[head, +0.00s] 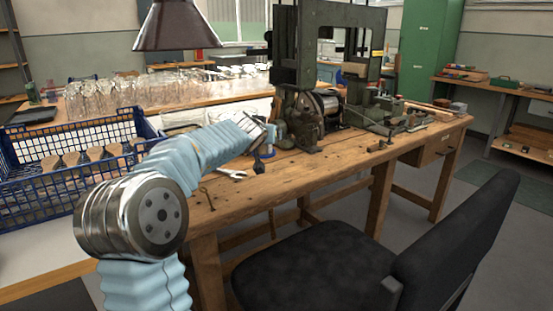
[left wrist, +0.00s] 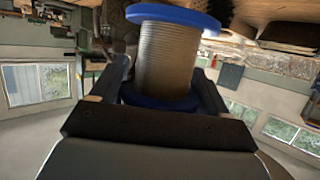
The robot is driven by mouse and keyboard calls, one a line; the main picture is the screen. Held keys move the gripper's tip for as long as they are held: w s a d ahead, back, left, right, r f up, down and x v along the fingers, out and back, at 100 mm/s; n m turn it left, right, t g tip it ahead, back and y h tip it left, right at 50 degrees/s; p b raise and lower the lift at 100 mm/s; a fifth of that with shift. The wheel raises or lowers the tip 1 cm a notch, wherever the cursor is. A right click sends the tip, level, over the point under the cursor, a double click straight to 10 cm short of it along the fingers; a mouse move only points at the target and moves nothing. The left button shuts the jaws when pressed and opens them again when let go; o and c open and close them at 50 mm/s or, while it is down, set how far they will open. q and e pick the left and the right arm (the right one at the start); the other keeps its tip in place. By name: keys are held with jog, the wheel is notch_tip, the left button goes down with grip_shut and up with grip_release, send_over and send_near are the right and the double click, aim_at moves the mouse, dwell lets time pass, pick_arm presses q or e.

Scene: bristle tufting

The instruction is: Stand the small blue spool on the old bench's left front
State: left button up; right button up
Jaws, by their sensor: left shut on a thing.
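The small blue spool (left wrist: 166,58) has blue flanges and a grey wound middle. In the left wrist view it sits between the two fingers of my left gripper (left wrist: 158,92), which is shut on it. In the head view my left gripper (head: 262,131) is over the left part of the old wooden bench (head: 300,178). The spool (head: 266,153) shows only partly there, beside the fingers. I cannot tell whether its lower flange touches the bench top. My right gripper is not in view.
A white open-ended tool (head: 232,174) and a small dark object (head: 258,165) lie near the gripper. A green machine (head: 300,45) stands behind to the right. A blue crate (head: 60,203) is at left, and a black chair (head: 315,262) stands in front. The bench's front strip is largely clear.

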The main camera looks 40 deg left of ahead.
pick_arm(q)
jog(key=w+f, duration=0.2)
jog(key=f, duration=0.1)
jog(key=w+d+f, duration=0.1)
jog(key=w+f, duration=0.1)
jog(key=shift+f, duration=0.1)
jog(key=shift+w+f, duration=0.25)
jog(key=shift+f, duration=0.65)
jog(key=shift+f+b, duration=0.35)
jog(key=shift+f, duration=0.6)
jog(key=shift+f, duration=0.15)
jog(key=o, duration=1.1)
jog(key=shift+s+r, duration=0.1)
jog(key=shift+r, duration=0.15)
jog(key=v, duration=1.1)
jog(key=shift+s+d+r+p, duration=0.1)
jog(key=shift+s+d+p, duration=0.15)
jog(key=shift+s+p, duration=0.1)
